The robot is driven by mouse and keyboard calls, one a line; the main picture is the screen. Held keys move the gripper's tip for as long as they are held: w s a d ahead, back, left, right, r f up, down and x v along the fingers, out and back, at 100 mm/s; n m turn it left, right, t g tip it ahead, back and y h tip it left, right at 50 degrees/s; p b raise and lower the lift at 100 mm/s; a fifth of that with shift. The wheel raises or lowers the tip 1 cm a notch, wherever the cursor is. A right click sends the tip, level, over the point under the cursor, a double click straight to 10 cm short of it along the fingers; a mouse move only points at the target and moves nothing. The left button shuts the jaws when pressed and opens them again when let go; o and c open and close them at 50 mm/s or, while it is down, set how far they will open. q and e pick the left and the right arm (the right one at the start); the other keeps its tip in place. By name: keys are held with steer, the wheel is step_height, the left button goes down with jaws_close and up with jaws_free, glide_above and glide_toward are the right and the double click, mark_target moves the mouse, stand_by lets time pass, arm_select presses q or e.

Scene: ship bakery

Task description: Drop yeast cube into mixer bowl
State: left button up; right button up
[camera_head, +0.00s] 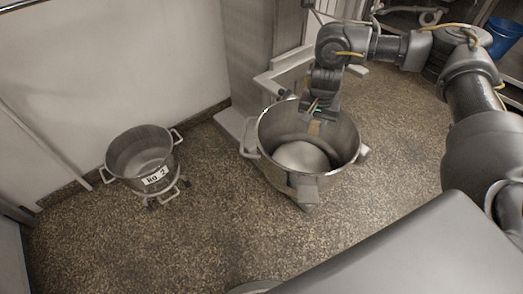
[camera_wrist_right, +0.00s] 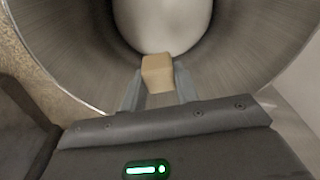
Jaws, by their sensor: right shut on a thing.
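The yeast cube (camera_wrist_right: 157,73) is a small tan block between the fingertips of my right gripper (camera_wrist_right: 158,88), which is shut on it. In the head view the right gripper (camera_head: 316,116) reaches down over the large steel mixer bowl (camera_head: 345,135), and the cube (camera_head: 314,128) shows below it, over the bowl's opening. A pale rounded mass (camera_head: 300,157) lies at the bottom of the bowl. The wrist view shows the bowl's inner wall (camera_wrist_right: 85,50) around the cube. My left gripper is not in view.
A smaller steel bowl (camera_head: 140,145) labelled "No 2" stands on a wheeled stand at left. The mixer column (camera_head: 260,50) rises behind the large bowl. A blue bucket (camera_head: 503,36) is at the far right. Speckled floor (camera_head: 215,215) lies clear between the bowls.

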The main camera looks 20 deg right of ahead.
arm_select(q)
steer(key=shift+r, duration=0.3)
arm_select(e)
steer(key=shift+f, duration=0.15)
steer(key=o, duration=1.1)
steer(key=shift+c, duration=0.2)
arm_select(q)
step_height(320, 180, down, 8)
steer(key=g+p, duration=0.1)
steer(key=p, duration=0.2)
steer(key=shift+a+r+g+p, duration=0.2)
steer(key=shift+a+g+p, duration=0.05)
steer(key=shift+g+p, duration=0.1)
arm_select(e)
step_height(320, 180, up, 11)
steer(key=s+a, duration=0.1)
steer(key=shift+f, duration=0.15)
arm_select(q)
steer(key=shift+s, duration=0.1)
arm_select(e)
steer(key=shift+s, duration=0.1)
